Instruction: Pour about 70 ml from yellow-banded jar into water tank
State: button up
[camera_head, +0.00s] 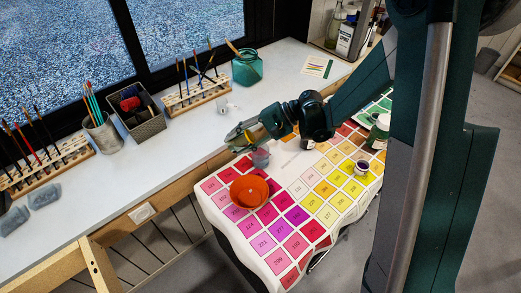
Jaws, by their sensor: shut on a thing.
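My gripper (240,136) is shut on a small pale thing with a yellow strip, which looks like the yellow-banded jar (247,137). The fingers hide most of it, and its tilt and contents cannot be made out. It is above the near edge of the white bench. A small grey, see-through container (260,158) stands below and to the right of the gripper, on the colour-chart cloth. An orange bowl (248,192) is in front of it. A teal glass jar (247,70) with a brush stands at the back of the bench. I cannot tell which vessel is the water tank.
Brush racks (196,95), a dark basket (138,112) and a brush cup (101,132) line the bench (130,185). A green-labelled tin (378,132) and a small jar (361,170) stand on the cloth (222,222) at right.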

jog(key=shift+r+y+b, duration=0.25)
jog(key=shift+y+b, duration=0.05)
jog(key=shift+y, duration=0.1)
jog(key=shift+f+y+b, duration=0.15)
jog(key=shift+y+b, duration=0.15)
jog(key=shift+b, duration=0.05)
jog(key=shift+d, duration=0.1)
dwell(0.4)
jog(key=shift+f+g+y+b, duration=0.1)
jog(key=shift+g+y+b, duration=0.2)
jog(key=shift+y+b, duration=0.4)
jog(key=shift+r+y+b, duration=0.3)
jog(key=shift+y+b, duration=0.1)
jog(key=shift+b, duration=0.5)
jog(key=shift+r+y+b, duration=0.35)
jog(key=shift+y+b, duration=0.05)
jog(key=shift+b, duration=0.05)
dwell(0.5)
jog(key=shift+p, duration=0.3)
